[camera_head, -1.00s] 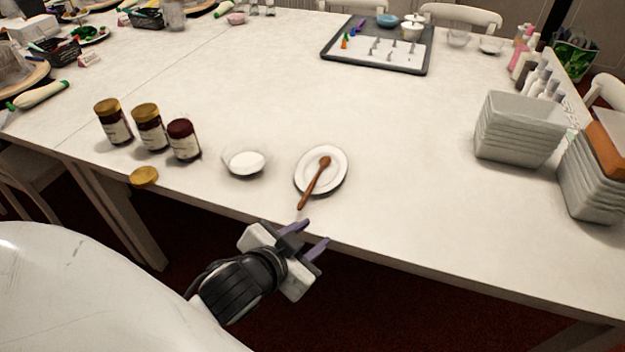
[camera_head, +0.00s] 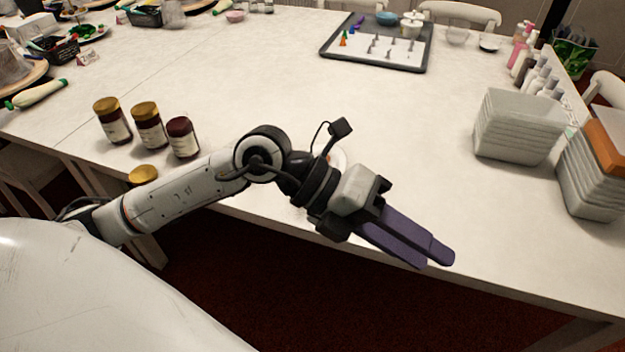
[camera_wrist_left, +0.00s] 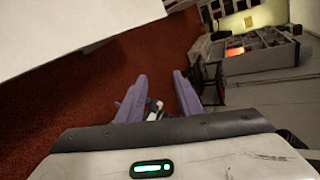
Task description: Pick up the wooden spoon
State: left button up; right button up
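The wooden spoon is almost wholly hidden behind my left arm in the head view; only a small brown patch shows beside the wrist. The white plate (camera_head: 342,159) under it shows only as a sliver of rim. My left gripper (camera_head: 434,259) is past the plate to the right, at the table's front edge, pointing right and down. In the left wrist view its two purple fingers (camera_wrist_left: 160,80) are apart with nothing held between them; the spoon is not in that view. My right gripper is in neither view.
Jars (camera_head: 148,126) and a gold lid (camera_head: 143,174) stand left of my arm. Grey containers (camera_head: 517,127) are stacked at the right. A dark tray (camera_head: 327,50) lies at the back. The table's middle is clear. The wrist view shows red floor (camera_wrist_left: 80,100) and the table (camera_wrist_left: 70,30).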

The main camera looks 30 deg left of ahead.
pick_arm(q)
jog(key=w+a+f+n+t+y, duration=0.1)
jog(key=w+a+f+n+y, duration=0.15)
jog(key=a+y, duration=0.75)
jog(key=w+a+f+n+y, duration=0.1)
jog(key=w+a+f+y, duration=0.25)
jog(key=a, duration=1.25)
jog(key=shift+w+d+p+x, duration=0.1)
jog(key=shift+d+x, duration=0.05)
jog(key=shift+x, duration=1.35)
jog(key=shift+w+d+p+x, duration=0.1)
jog(key=shift+d+x, duration=0.1)
jog(key=shift+x, duration=1.3)
jog(key=shift+w+d+p+x, duration=0.1)
jog(key=shift+d+x, duration=0.05)
jog(key=shift+x, duration=1.35)
jog(key=shift+r, duration=0.1)
grip_shut()
